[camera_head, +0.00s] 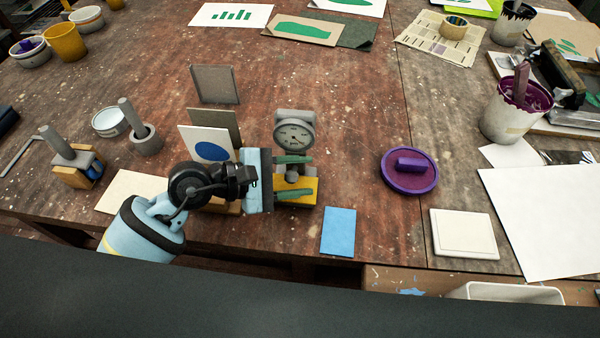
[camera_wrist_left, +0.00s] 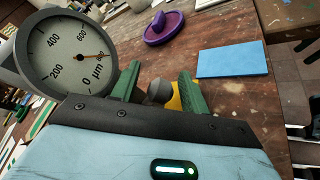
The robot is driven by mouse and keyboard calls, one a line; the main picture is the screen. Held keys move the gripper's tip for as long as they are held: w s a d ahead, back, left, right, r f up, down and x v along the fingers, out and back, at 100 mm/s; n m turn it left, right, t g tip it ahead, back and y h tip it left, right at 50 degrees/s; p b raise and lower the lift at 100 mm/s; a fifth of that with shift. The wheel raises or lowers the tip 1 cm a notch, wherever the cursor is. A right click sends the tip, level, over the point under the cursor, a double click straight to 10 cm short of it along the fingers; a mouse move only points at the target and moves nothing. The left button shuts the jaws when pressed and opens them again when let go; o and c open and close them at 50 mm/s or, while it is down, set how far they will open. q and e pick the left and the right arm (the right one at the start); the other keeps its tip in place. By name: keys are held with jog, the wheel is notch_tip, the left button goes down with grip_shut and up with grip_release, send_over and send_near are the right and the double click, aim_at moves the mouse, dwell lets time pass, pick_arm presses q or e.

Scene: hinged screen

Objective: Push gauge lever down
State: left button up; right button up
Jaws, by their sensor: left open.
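The gauge (camera_head: 294,134) has a round white dial on a grey body and stands upright on a base with a yellow block (camera_head: 307,184). Its dial also shows large at the left of the left wrist view (camera_wrist_left: 70,52), with a thin needle towards the right. My left gripper (camera_head: 294,178) comes in from the left, just in front of the gauge and below its dial. Its two green fingers are apart. In the left wrist view a rounded grey knob (camera_wrist_left: 159,91) shows between the fingers; I cannot tell whether they touch it. The rest of the lever is hidden. My right gripper is out of view.
Upright panels (camera_head: 213,84) stand behind and left of the gripper. A blue card (camera_head: 339,231) lies to the front right, and a purple lid (camera_head: 409,177) lies further right. The wood between gauge and lid is clear.

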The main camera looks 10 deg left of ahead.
pick_arm(q)
jog(key=shift+w+d+f, duration=0.1)
jog(key=shift+w+d, duration=0.05)
jog(key=shift+d, duration=0.1)
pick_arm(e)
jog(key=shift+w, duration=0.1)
